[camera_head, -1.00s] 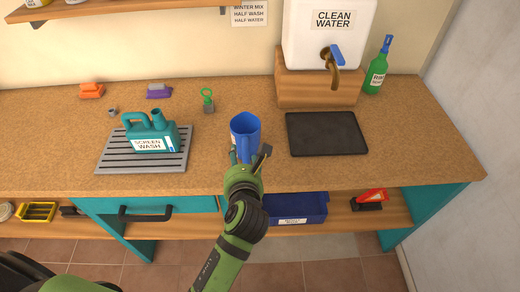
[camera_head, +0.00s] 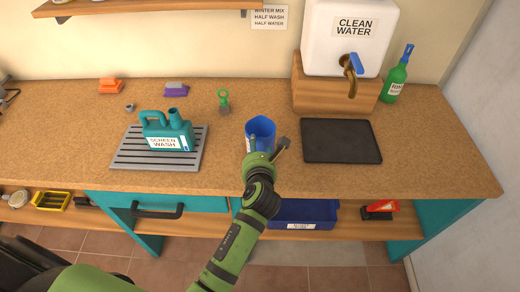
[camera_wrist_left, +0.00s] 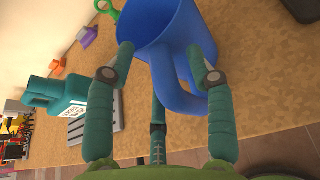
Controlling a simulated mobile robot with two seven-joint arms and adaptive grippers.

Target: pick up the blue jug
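The blue jug (camera_head: 261,130) stands upright on the worktop, left of the black mat, in the head view. Its open mouth and handle show close up in the wrist view (camera_wrist_left: 165,28). My left gripper (camera_head: 268,147) is at the jug's near side and hides its lower part. There is a gap on each side of the handle. Whether a fingertip touches the jug's wall is unclear. My right gripper is not in view.
A teal screen wash can (camera_head: 168,132) stands on a grey grate (camera_head: 132,158) to the left. The black mat (camera_head: 341,141) lies to the right, below the clean water tank (camera_head: 350,45) on its wooden block. A green bottle (camera_head: 397,76) stands at the back right.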

